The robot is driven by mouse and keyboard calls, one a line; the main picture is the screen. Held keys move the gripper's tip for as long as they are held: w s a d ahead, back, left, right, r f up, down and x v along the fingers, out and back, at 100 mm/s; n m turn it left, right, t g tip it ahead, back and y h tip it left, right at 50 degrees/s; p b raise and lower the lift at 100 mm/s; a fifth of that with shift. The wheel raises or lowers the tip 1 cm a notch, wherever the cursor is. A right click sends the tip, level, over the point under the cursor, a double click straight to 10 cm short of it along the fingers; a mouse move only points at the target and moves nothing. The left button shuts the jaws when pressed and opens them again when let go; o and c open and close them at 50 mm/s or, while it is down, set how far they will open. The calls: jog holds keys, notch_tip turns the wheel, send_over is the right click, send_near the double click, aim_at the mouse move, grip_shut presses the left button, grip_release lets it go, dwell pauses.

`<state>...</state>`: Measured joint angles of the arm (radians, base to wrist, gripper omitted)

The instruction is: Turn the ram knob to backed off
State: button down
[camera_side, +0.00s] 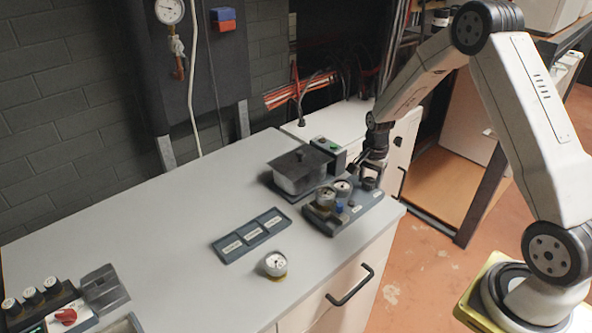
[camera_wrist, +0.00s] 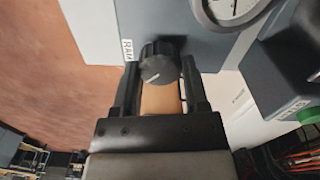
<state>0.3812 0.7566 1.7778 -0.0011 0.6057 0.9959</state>
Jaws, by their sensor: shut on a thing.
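The ram knob (camera_wrist: 158,64) is black and ribbed and sits beside a white label reading RAM (camera_wrist: 127,50) on a grey panel in the wrist view. A thin pale mark shows on its face; its exact setting is hard to read. My gripper (camera_wrist: 161,76) has one finger on each side of the knob and is shut on it. In the side view my gripper (camera_side: 367,168) is at the back right end of the dark gauge unit (camera_side: 348,216), where the knob is too small and covered to make out.
A round gauge (camera_wrist: 234,10) is close to the right finger. A control box with a green button (camera_wrist: 307,115) stands farther right. In the side view, a dark-lidded box (camera_side: 299,172) stands left of the gripper. A label tray (camera_side: 249,236) and a loose gauge (camera_side: 275,264) lie on the bench.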

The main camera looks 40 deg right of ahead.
jog(key=shift+n, duration=0.4)
jog(key=n, duration=1.9)
jog(key=shift+n, duration=0.4)
jog(key=n, duration=0.6)
jog(key=shift+n, duration=0.3)
jog(key=shift+c, duration=0.5)
grip_release()
